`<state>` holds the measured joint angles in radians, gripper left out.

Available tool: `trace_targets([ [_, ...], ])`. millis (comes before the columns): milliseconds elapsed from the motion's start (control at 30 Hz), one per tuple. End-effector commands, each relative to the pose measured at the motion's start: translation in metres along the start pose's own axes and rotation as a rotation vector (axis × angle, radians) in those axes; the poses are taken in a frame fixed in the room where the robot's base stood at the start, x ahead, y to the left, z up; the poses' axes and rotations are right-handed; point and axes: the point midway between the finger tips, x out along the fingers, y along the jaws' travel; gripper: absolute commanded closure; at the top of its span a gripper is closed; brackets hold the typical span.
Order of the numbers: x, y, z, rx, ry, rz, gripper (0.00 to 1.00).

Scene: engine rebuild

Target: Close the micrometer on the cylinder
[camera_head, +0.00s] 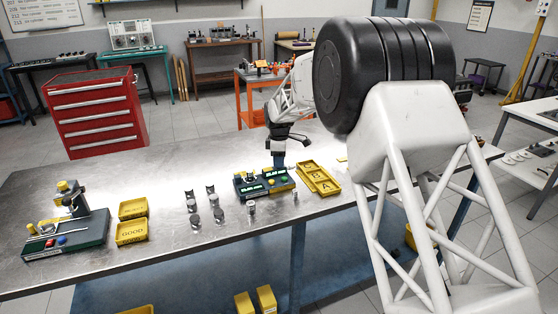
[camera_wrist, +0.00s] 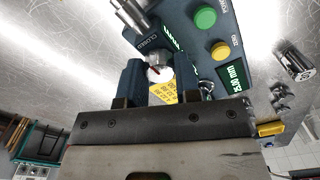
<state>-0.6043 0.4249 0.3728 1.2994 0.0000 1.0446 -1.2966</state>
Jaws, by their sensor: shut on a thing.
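The micrometer (camera_head: 262,184) is a dark blue bench unit with lit green displays, standing mid-table. In the wrist view its body (camera_wrist: 195,15) shows a green button, a yellow button, a CLOSED label and a readout that looks like 25.00 mm. My gripper (camera_head: 279,163) is over its back right part, pointing down. In the wrist view my gripper (camera_wrist: 161,80) has its two dark fingers around a small pale knob (camera_wrist: 158,73) with a red mark, by the CLOSED label. A shiny metal cylinder (camera_wrist: 130,15) shows beyond the fingers; I cannot tell whether the micrometer touches it.
A yellow tray (camera_head: 332,188) lettered A, B, C lies right of the micrometer. Several small metal cylinders (camera_head: 192,204) stand to its left and front. Yellow GOOD bins (camera_head: 131,241) and a green-based gauge stand (camera_head: 65,242) are further left. The front table strip is mostly clear.

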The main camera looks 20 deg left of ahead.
Motion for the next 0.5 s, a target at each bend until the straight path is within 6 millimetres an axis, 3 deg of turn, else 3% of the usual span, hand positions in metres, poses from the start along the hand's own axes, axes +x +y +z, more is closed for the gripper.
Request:
trace_targets([
  [67,0.0003,-0.0002,-0.0001,0.0,0.0,-0.001,0.93],
  [100,0.0003,-0.0002,-0.0001,0.0,0.0,-0.001,0.68],
  [267,0.0003,-0.0002,-0.0001,0.001,0.0,0.0,0.44],
  [500,0.0,0.0,-0.0001,0.001,0.0,0.0,0.44],
])
